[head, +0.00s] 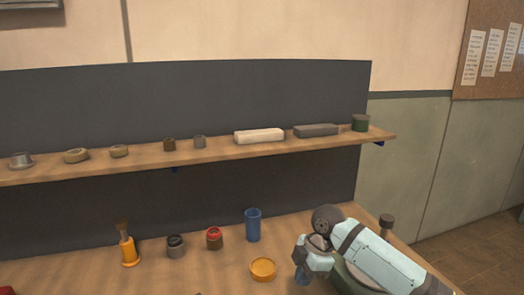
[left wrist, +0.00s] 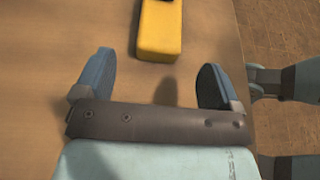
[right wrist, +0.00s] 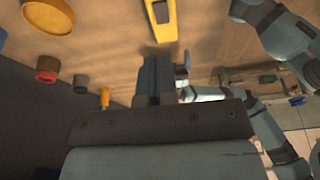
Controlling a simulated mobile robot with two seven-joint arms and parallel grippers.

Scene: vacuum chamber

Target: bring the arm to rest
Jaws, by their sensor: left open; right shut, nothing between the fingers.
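My right arm comes in at the lower right of the head view, over the bench. Its gripper (head: 302,274) points down near the yellow round dish. In the right wrist view the blue fingers of the right gripper (right wrist: 157,78) are together with nothing between them. My left gripper is outside the head view. In the left wrist view the left gripper (left wrist: 155,82) has its blue fingers wide apart and empty. A yellow block-like tool (left wrist: 160,32) lies on the wooden surface just beyond them.
A wooden shelf (head: 225,152) with several small parts runs behind.

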